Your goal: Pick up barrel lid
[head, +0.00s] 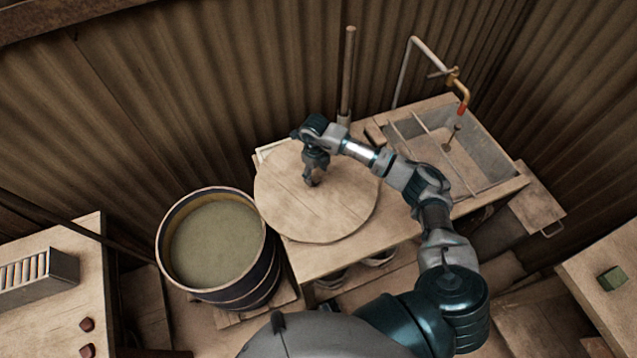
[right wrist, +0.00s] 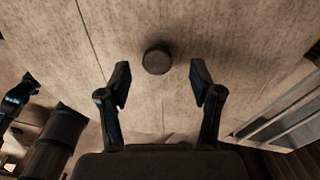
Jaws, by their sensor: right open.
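The barrel lid (head: 345,218) is a round, flat wooden disc lying on the wooden counter beside the barrel. Its dark round knob shows in the right wrist view (right wrist: 156,60), and the lid's planks (right wrist: 50,45) fill much of that view. My right gripper (head: 312,181) is over the middle of the lid, pointing down. In the right wrist view its two fingers (right wrist: 160,88) are apart, with the knob between and slightly beyond their tips. Nothing is held. The knob is hidden behind the gripper in the head view. My left gripper is not in view.
An open barrel (head: 164,250) of murky liquid stands left of the counter (head: 310,262). A sink (head: 487,172) with a tap (head: 462,92) is at the right. An upright post (head: 348,75) stands behind the lid. Side tables flank both edges, one with a green block (head: 612,278).

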